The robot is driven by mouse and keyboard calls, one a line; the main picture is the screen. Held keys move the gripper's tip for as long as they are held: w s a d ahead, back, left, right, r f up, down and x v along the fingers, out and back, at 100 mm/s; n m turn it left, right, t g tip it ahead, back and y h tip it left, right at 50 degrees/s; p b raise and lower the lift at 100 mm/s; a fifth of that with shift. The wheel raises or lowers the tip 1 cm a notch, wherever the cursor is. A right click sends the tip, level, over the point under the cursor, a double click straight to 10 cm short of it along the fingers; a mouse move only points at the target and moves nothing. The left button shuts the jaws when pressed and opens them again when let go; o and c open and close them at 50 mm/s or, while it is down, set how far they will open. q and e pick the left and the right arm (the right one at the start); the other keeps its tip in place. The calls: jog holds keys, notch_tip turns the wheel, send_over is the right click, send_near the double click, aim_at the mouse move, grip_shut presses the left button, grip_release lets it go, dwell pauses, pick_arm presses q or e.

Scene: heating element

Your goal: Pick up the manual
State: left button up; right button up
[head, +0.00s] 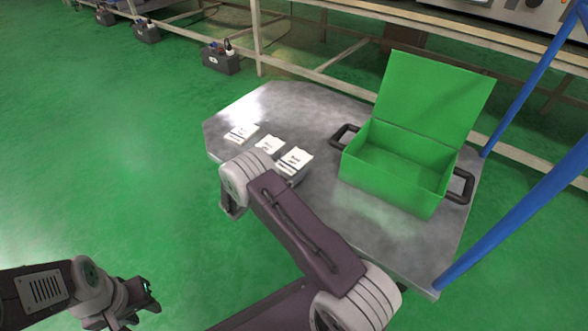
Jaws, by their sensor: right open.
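Several small white printed items lie in a row on the left part of a grey metal table (385,222). One is at the left (241,133), one in the middle (269,146), and a thicker-looking one at the right (294,160). Their print is too small to read, so I cannot tell which is the manual. My right arm rises in front of the table, its bend just left of and below the right item; its gripper is hidden behind the arm. My left gripper (148,291) is low at the left over the green floor, away from the table; its fingers are small and dark.
An open green box (392,182) with raised lid and black side handles stands on the table's right. Blue posts (525,95) rise along the table's right edge. A rack (257,40) stands behind.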

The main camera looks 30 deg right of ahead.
jog(key=shift+w+d, duration=0.1)
jog(key=shift+d, duration=0.1)
jog(key=c, duration=1.6)
jog(key=shift+o, duration=0.2)
jog(key=shift+r, duration=0.1)
